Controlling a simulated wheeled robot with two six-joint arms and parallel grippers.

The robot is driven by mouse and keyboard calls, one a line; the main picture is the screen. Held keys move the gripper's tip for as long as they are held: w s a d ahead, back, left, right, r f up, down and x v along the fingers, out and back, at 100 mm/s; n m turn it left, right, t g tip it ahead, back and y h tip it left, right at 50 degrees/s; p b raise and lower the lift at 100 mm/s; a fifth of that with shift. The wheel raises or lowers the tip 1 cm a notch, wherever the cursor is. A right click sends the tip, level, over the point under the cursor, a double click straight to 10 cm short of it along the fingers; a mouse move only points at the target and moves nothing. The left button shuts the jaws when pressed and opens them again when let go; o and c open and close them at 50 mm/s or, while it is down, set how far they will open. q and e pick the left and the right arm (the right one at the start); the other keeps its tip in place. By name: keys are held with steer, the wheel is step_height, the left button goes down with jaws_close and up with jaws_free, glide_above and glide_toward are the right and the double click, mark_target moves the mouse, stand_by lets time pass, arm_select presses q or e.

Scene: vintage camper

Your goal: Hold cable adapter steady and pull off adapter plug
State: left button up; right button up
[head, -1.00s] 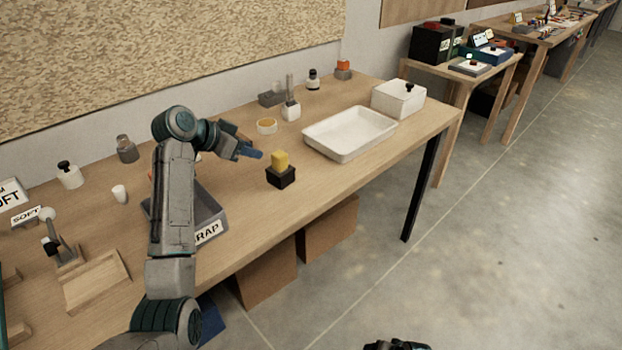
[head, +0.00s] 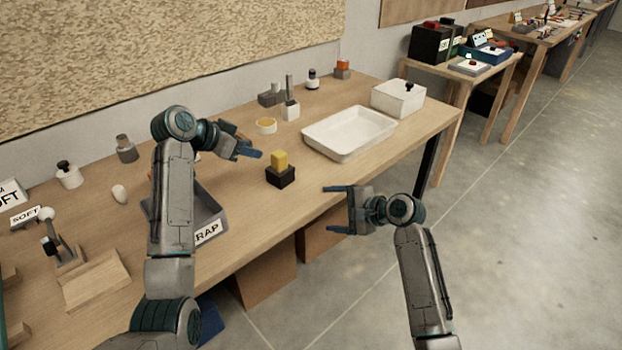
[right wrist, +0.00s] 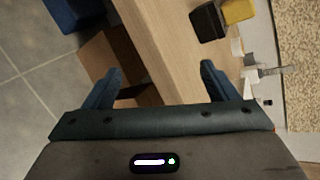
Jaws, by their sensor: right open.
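A yellow block (head: 280,160), which looks like the adapter plug, sits upright on a black block (head: 281,176), which looks like the cable adapter, near the table's front edge. Both also show at the top of the right wrist view, the yellow part (right wrist: 238,11) beside the black part (right wrist: 208,22). My left gripper (head: 250,153) is just left of and behind the pair, apart from it; its finger gap is unclear. My right gripper (head: 338,209) is open and empty, in front of the table edge, right of the pair, fingers pointing left.
A white tray (head: 310,146) stands behind and to the right, with a white lidded box (head: 420,98) beyond it. A grey bin labelled "RAP" (head: 212,219) is partly hidden behind my left arm. Cardboard boxes (head: 262,276) are below the table.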

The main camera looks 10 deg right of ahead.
mark_target(288, 176)
steer(key=w+a+r+m, duration=0.1)
steer(key=m, duration=0.2)
steer(key=w+a+r+m+t, duration=0.1)
steer(key=w+a+r+m, duration=0.1)
steer(key=m, duration=0.2)
steer(key=w+a+r+m, duration=0.1)
steer(key=r+m, duration=0.1)
steer(key=m, duration=0.2)
steer(key=shift+w+a+r, duration=0.1)
steer(key=shift+w+a, duration=0.05)
steer(key=shift+w, duration=0.2)
steer(key=m, duration=0.1)
steer(key=w+a+m+t, duration=0.1)
steer(key=shift+r+m, duration=0.15)
steer(key=shift+m, duration=0.25)
steer(key=shift+w+a, duration=0.25)
steer(key=shift+w, duration=0.15)
steer(key=shift+h, duration=0.3)
steer(key=x, duration=1)
